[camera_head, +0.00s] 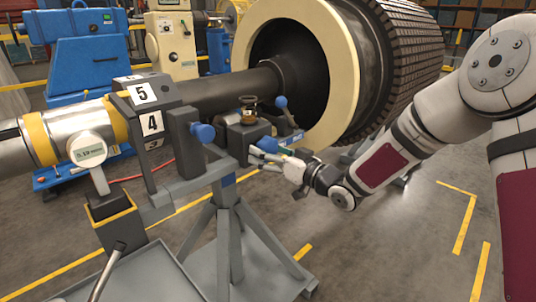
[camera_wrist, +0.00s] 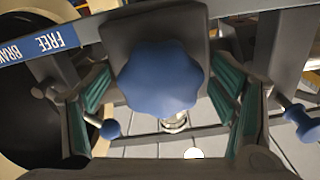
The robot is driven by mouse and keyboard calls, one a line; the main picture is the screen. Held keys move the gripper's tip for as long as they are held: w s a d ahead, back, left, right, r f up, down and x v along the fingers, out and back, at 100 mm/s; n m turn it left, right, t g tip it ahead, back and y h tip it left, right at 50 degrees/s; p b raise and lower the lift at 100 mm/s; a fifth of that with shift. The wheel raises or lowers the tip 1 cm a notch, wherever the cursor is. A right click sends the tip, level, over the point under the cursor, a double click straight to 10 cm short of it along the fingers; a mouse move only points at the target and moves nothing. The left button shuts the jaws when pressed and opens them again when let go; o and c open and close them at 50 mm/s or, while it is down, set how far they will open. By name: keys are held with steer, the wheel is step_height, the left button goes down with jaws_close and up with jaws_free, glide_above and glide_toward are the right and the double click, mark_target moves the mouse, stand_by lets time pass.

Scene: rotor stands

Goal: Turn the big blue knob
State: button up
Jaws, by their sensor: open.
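The big blue knob (camera_wrist: 158,78) has a lobed rim and fills the middle of the wrist view, in front of a dark grey block (camera_wrist: 118,35). My gripper (camera_wrist: 160,95) is open, with one green-padded finger on each side of the knob and a visible gap on both sides. In the head view my gripper (camera_head: 266,154) is at the grey stand beside the shaft, and its fingers largely hide the knob there. I cannot tell how deep the fingers reach past the knob's face.
The grey rotor stand (camera_head: 225,200) carries another blue knob (camera_head: 203,132) and a blue-tipped lever (camera_head: 281,102). A blue strip with white lettering (camera_wrist: 40,43) crosses the wrist view's upper left. The large rotor (camera_head: 345,70) is behind the gripper. The floor at right is clear.

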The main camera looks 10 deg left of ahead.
steer(key=shift+w+a, duration=0.2)
steer(key=shift+a, duration=0.05)
steer(key=c, duration=1.2)
steer(key=shift+n+b, duration=0.3)
steer(key=shift+b, duration=0.1)
steer(key=n+b, duration=0.4)
steer(key=shift+f+b, duration=0.15)
steer(key=shift+b, duration=0.2)
steer(key=n+b, duration=0.4)
steer(key=shift+w+d, duration=0.1)
steer(key=shift+r, duration=0.2)
